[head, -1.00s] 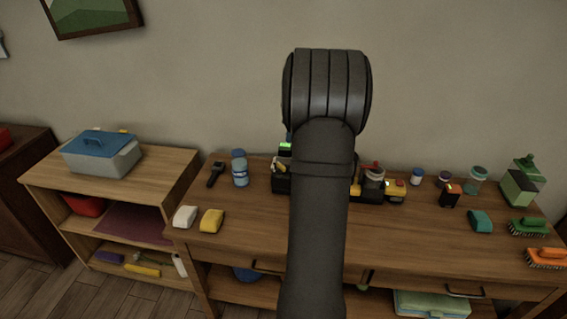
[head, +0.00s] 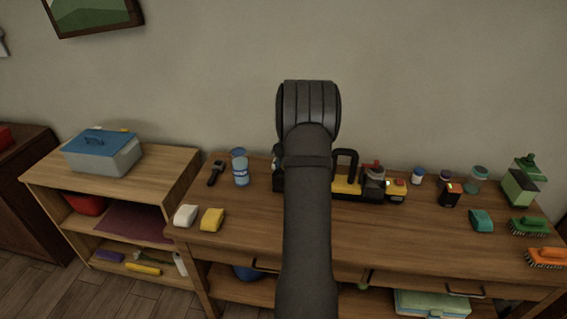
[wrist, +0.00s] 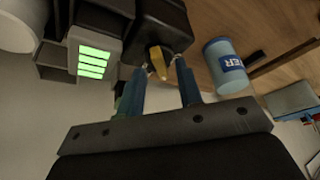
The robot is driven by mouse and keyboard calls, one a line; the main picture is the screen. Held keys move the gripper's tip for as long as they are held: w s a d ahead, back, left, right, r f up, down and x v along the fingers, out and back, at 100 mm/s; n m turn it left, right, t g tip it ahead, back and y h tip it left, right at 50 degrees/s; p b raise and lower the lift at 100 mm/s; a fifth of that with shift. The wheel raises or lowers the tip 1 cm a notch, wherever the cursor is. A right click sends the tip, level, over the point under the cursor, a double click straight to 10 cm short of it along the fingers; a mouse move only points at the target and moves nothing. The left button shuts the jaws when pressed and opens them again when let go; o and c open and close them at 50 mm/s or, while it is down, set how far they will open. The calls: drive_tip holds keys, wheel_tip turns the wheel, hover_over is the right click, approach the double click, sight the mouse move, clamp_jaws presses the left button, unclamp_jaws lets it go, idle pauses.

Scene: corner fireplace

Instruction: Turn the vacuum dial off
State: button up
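The vacuum (head: 347,186), yellow and black with a black handle, stands on the table in the head view, its left part hidden behind my arm. In the wrist view a dark housing (wrist: 165,22) carries a dial with a yellow pointer (wrist: 157,62). Beside it a grey block shows lit green bars (wrist: 94,62). My gripper (wrist: 162,62) has blue fingers on either side of the yellow pointer, with gaps visible between; contact is hard to judge. My arm hides the dial and the gripper in the head view.
A blue labelled container (head: 240,170) stands left of the vacuum; it also shows close to my gripper in the wrist view (wrist: 226,66). A dark handheld tool (head: 215,174), a white block (head: 185,215) and a yellow block (head: 212,219) lie further left. Jars and brushes stand at right.

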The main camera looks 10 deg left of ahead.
drive_tip(key=shift+w+a+f, duration=0.1)
drive_tip(key=shift+w+f, duration=0.05)
drive_tip(key=shift+f, duration=0.35)
clamp_jaws()
drive_tip(key=shift+n, duration=0.3)
drive_tip(key=n+g, duration=0.1)
drive_tip(key=n, duration=0.2)
drive_tip(key=shift+w+y, duration=0.2)
drive_tip(key=shift+y, duration=0.2)
drive_tip(key=shift+w+d+n+g+y, duration=0.15)
drive_tip(key=shift+n+g, duration=0.4)
drive_tip(key=shift+n, duration=0.8)
drive_tip(key=shift+w+d+n+g+y, duration=0.15)
drive_tip(key=shift+n+g, duration=0.4)
drive_tip(key=shift+n, duration=0.8)
drive_tip(key=shift+s+a, duration=0.1)
